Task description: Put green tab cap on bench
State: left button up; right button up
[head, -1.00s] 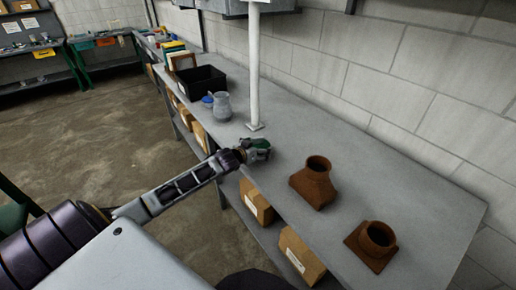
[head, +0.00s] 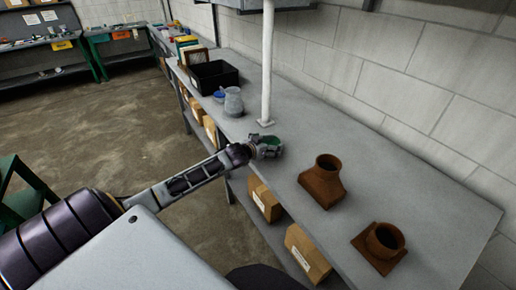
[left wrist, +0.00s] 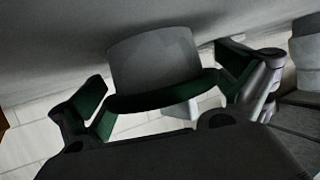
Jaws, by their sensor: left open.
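The cap (left wrist: 155,60), a short grey cylinder with a dark green band or rim, is between the fingers of my left gripper (left wrist: 165,100) in the left wrist view. Its far end appears to meet the grey bench surface (left wrist: 50,50). The fingers have green pads and stand open on either side of it. In the head view, my left gripper (head: 268,147) is low at the near edge of the bench (head: 400,190), in front of the white post. Green shows between its fingers, but the cap is too small there to separate from the pads. My right gripper is out of view.
The white post (head: 267,70) stands just behind my gripper. Two rusty duct fittings (head: 322,183) (head: 383,246) sit to the right. A grey jar (head: 233,101) and a black bin (head: 212,78) are farther back left. Bare bench lies right of the post.

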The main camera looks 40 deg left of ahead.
pick_arm(q)
jog(key=shift+s+r, duration=0.1)
jog(key=shift+s, duration=0.3)
jog(key=shift+v, duration=2.05)
jog(key=shift+s+r, duration=0.2)
jog(key=shift+s, duration=0.3)
jog(key=shift+s+r, duration=0.2)
jog(key=shift+s, duration=0.3)
jog(key=shift+v, duration=0.9)
jog(key=shift+s+r, duration=0.2)
jog(key=shift+s, duration=0.3)
jog(key=shift+s+r, duration=0.3)
jog(key=shift+s, duration=0.3)
jog(key=shift+s+r, duration=0.1)
jog(key=shift+s, duration=0.2)
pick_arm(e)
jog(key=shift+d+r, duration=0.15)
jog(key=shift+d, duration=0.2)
